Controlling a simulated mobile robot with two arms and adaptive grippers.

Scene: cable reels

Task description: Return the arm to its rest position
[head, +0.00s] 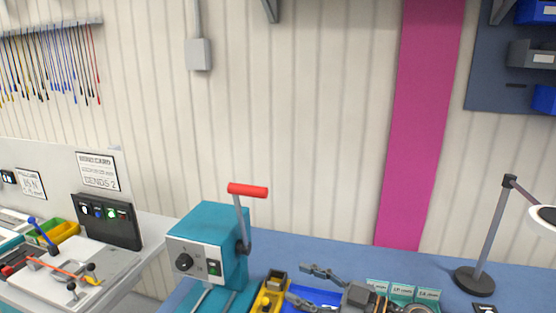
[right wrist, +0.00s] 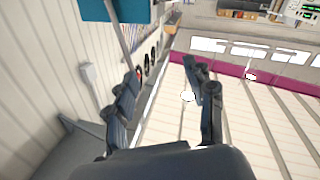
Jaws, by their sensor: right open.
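My right gripper (head: 300,284) shows at the bottom of the head view, its two dark fingers spread apart and pointing left. Nothing is between them. It is above the blue workbench, to the right of a teal crank machine (head: 208,246) with a red handle (head: 248,190). In the right wrist view the gripper (right wrist: 163,75) is open and empty, with the wall and a magenta stripe beyond it. My left gripper is in neither view.
A yellow bin (head: 270,293) and a blue tray lie beside and below the right gripper. Labelled teal boxes (head: 402,292) stand just right of it. A lamp (head: 490,240) stands at the right. A second bench (head: 120,262) is at the left.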

